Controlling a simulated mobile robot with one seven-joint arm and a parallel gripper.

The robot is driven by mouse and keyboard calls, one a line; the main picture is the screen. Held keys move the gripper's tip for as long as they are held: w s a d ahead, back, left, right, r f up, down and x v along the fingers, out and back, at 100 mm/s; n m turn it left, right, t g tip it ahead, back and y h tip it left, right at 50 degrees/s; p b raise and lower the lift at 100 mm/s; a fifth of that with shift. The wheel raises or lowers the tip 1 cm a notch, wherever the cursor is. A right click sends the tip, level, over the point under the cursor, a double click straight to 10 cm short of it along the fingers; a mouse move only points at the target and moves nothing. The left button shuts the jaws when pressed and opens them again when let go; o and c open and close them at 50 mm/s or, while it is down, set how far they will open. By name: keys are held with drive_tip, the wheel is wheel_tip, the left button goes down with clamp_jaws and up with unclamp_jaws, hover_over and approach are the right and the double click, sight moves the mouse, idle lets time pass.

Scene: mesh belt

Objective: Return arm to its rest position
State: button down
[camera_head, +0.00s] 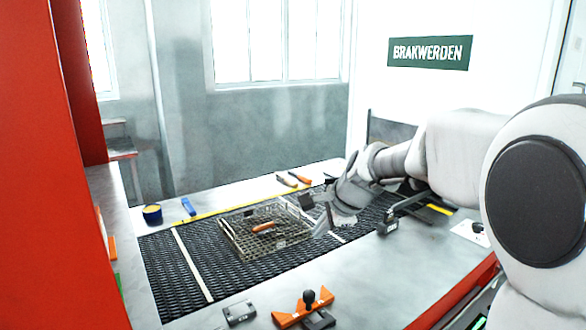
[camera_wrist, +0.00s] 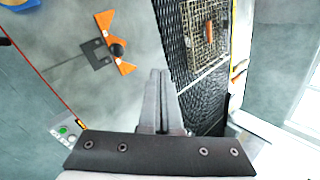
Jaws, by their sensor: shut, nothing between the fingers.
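My gripper (camera_head: 323,226) reaches in from the right over the black mesh belt (camera_head: 180,297). It is above the right side of the wire basket (camera_head: 236,251), apart from it as far as I can tell. In the wrist view my gripper (camera_wrist: 160,72) has its two grey fingers together with nothing between them. My arm extends from the right edge, bent at the wrist. An orange-brown handled object (camera_head: 264,228) lies in the basket, and it also shows in the wrist view (camera_wrist: 210,32).
An orange bracket with a black knob (camera_head: 303,309) and a grey box (camera_head: 239,313) sit at the front edge. A blue-yellow tape roll (camera_head: 152,214), a blue item (camera_head: 188,206) and orange-handled tools (camera_head: 299,178) lie along the back. A red panel (camera_head: 50,180) stands left.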

drive_tip(key=s+d+n+h, duration=0.1)
drive_tip(key=s+n, duration=0.4)
drive_tip(key=s, duration=0.5)
drive_tip(key=s+d+n+h, duration=0.1)
drive_tip(key=s+d+n, duration=0.3)
drive_tip(key=s, duration=0.6)
drive_tip(key=s+d+n+h, duration=0.1)
drive_tip(key=s+d+n, duration=0.2)
drive_tip(key=s+n, duration=0.3)
drive_tip(key=s, duration=0.4)
drive_tip(key=shift+s+r+g, duration=0.25)
drive_tip(key=shift+s+g, duration=0.05)
drive_tip(key=shift+d, duration=0.15)
